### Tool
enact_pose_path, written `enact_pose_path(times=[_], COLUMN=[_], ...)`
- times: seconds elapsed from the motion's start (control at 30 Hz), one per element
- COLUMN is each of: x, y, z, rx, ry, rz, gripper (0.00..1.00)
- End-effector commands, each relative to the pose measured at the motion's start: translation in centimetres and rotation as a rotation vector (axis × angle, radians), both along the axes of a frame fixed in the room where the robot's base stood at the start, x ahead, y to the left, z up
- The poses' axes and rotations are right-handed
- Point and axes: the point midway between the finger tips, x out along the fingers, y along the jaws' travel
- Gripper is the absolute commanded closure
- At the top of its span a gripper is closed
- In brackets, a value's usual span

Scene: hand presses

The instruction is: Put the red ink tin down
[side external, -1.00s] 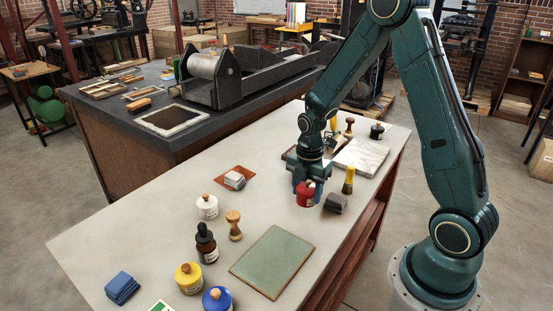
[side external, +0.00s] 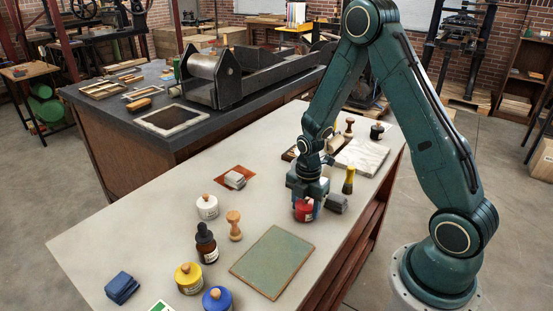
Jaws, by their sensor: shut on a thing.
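The red ink tin (side external: 304,211) is below my arm's wrist, toward the right side of the pale table (side external: 160,215). My gripper (side external: 306,203) points down and is shut on the tin, with its fingers around the upper part. The tin looks upright. I cannot tell whether its base touches the table or hangs slightly above it. The gripper hides the tin's top.
A dark grey block (side external: 337,203) lies close to the tin's right. A green mat (side external: 272,262) lies in front, and a wooden stamp (side external: 234,225) stands to the left. A yellow-handled tool (side external: 348,180) and a marble slab (side external: 362,157) are behind right. Bare table lies to the left.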

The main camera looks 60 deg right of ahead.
Motion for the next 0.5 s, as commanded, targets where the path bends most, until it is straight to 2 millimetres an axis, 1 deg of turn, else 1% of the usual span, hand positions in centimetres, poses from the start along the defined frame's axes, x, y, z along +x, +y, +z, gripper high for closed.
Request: enact_pose_path(times=[0.37,0.4,0.5], x=[0.01,-0.01,0.00], y=[0.00,0.00,0.00], z=[-0.27,-0.31,-0.28], rx=[0.000,0.000,0.000], ry=[0.000,0.001,0.001], rz=[0.000,0.000,0.000], gripper=[0.81,0.47,0.29])
